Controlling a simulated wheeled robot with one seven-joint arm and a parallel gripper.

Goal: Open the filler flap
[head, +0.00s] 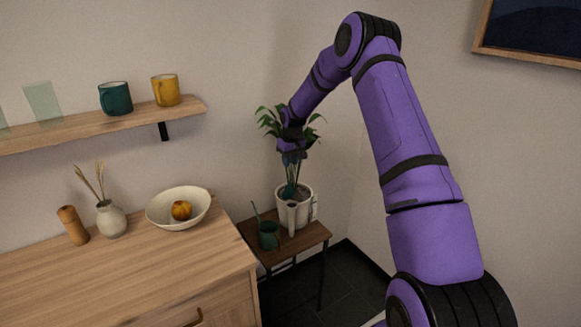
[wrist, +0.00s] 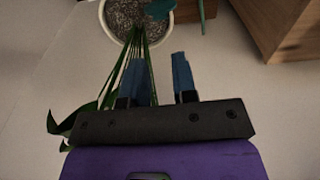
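A white planter (head: 293,213) with a leafy plant (head: 270,122) stands on the small dark wooden table. Its rim and dark soil (wrist: 122,14) show at the top of the wrist view. A dark teal piece (wrist: 160,8) shows at the planter's right side there; I cannot tell if it is the filler flap. A narrow white upright part (head: 314,206) is at the planter's right side. My gripper (wrist: 158,72) is open, its two blue fingers apart, above the planter among the leaves. Green stems run by the left finger; I cannot tell whether any lie between the fingers.
The wooden cabinet (head: 150,275) to the left bears a bowl (head: 160,212), a vase (head: 111,220) and a wooden mill (head: 73,226). A shelf (head: 60,136) with mugs hangs above.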

